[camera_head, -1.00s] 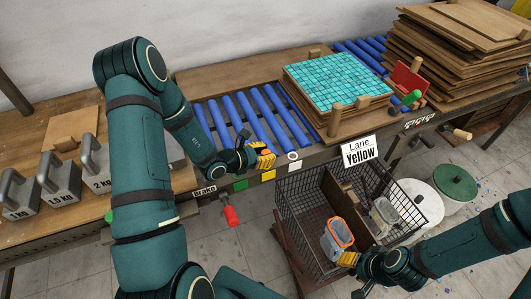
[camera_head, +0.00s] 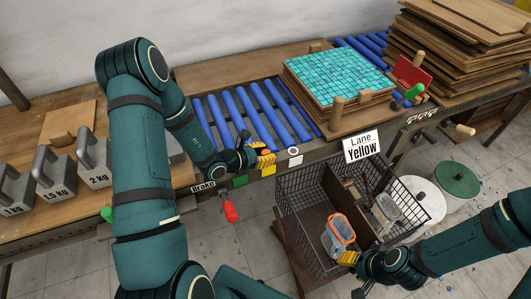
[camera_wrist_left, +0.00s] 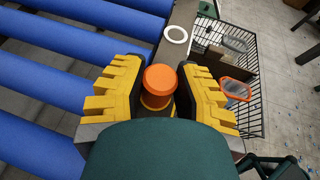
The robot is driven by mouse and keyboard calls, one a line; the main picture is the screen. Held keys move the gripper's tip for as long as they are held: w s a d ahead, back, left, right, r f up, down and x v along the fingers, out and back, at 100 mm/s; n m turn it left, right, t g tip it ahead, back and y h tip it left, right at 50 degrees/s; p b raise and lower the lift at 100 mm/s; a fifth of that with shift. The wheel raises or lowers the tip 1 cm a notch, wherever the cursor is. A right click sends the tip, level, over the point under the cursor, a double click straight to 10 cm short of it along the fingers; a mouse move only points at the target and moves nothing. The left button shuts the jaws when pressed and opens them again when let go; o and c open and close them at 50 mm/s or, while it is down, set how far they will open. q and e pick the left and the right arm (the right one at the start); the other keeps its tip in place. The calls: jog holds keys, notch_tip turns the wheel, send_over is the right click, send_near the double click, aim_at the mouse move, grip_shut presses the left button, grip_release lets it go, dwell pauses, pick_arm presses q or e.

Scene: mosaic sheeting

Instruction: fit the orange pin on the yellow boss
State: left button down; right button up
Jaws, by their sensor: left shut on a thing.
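My left gripper (camera_head: 263,160) is at the front rail of the roller bench, above the yellow square (camera_head: 268,171). Its yellow fingers are shut on the orange pin (camera_wrist_left: 160,78), which stands upright between them in the left wrist view. A yellow ring, the boss (camera_wrist_left: 155,103), shows at the pin's lower end; whether the pin is seated or just above it I cannot tell. In the head view the fingers hide most of the pin. My right gripper (camera_head: 348,257) is beside an orange-rimmed clear container (camera_head: 339,235) at the wire basket; its finger gap is unclear.
A white ring (camera_head: 294,150) lies just right of the left gripper. Blue rollers (camera_head: 250,119) lie behind it. The wire basket (camera_head: 290,200) with the "Lane Yellow" sign (camera_head: 362,147) stands in front. A red brake handle (camera_head: 229,211) hangs below the rail. Grey weights (camera_head: 55,185) stand left.

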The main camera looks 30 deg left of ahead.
pick_arm(q)
jog(key=shift+f, duration=0.1)
jog(key=c, duration=0.7)
grip_release()
jog(key=shift+s, duration=0.1)
jog(key=v, duration=1.2)
